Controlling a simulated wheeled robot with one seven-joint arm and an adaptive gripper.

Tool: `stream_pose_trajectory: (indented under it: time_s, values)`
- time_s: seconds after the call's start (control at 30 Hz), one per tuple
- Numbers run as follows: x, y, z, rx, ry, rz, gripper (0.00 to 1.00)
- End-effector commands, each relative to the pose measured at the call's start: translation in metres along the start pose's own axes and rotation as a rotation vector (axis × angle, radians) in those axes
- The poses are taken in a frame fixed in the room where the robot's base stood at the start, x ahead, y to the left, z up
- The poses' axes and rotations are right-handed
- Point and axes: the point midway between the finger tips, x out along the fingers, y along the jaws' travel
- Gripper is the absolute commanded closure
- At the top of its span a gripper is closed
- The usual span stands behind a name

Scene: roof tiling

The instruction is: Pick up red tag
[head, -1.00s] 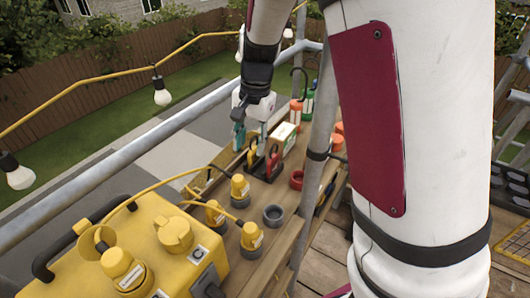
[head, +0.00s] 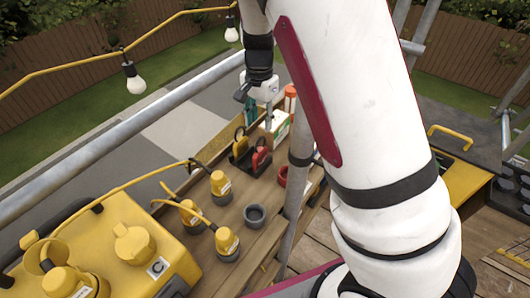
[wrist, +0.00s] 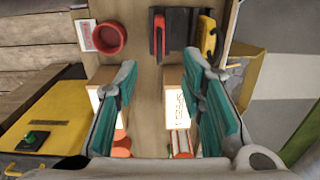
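The red tag (head: 261,160) stands in a black holder on the wooden shelf. In the wrist view the red tag (wrist: 159,35) shows as a narrow red strip near the top middle. A yellow tag (wrist: 208,36) stands in a similar black holder to its right; it also shows in the head view (head: 240,141). My gripper (wrist: 162,70) is open, with its two teal fingers wide apart and nothing held between them. The red tag lies beyond the fingertips, apart from them. In the head view my gripper (head: 266,100) hangs above the shelf behind the tags, its fingers partly hidden.
A red cup (wrist: 102,39) sits beside the holders, next to a small white card (wrist: 83,36). A white-fronted box (wrist: 179,107) lies below the fingers. Several yellow plugs, a grey cup (head: 255,215) and a yellow power box (head: 130,245) are nearby. A scaffold pole (head: 301,150) stands close.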

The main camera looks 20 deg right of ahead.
Motion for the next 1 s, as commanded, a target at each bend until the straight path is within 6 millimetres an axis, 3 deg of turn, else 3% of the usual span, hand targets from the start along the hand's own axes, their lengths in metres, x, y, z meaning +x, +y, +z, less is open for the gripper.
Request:
stream_pose_trajectory:
  time_s: [0.3, 0.63, 1.0]
  values:
    - [0.059, 0.002, 0.0, 0.001, -0.002, 0.005, 0.63]
    - [0.085, 0.002, 0.0, 0.001, -0.001, 0.003, 0.63]
    - [0.127, 0.002, 0.0, 0.0, -0.001, 0.002, 0.63]
